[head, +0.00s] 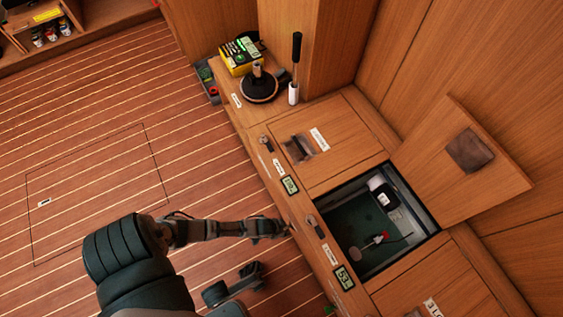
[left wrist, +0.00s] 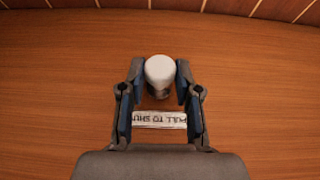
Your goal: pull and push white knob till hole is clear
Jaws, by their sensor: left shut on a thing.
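The white knob (left wrist: 160,70) has a rounded pale head and stands out from a wooden panel in the left wrist view. My left gripper (left wrist: 158,82) is shut on it, with one finger on each side. In the head view my left gripper (head: 284,228) is at the front face of the wooden bench, beside the open compartment; the knob is hidden there. A white label (left wrist: 160,119) with upside-down print lies between the finger bases. I cannot tell which opening is the hole.
The open compartment (head: 333,218) holds a white object (head: 380,190) and a small red-tipped item (head: 381,237). Its raised lid (head: 455,190) leans at the right. A black-handled plunger-like tool (head: 295,70) and a yellow box (head: 238,58) stand on the bench. Floor at left is clear.

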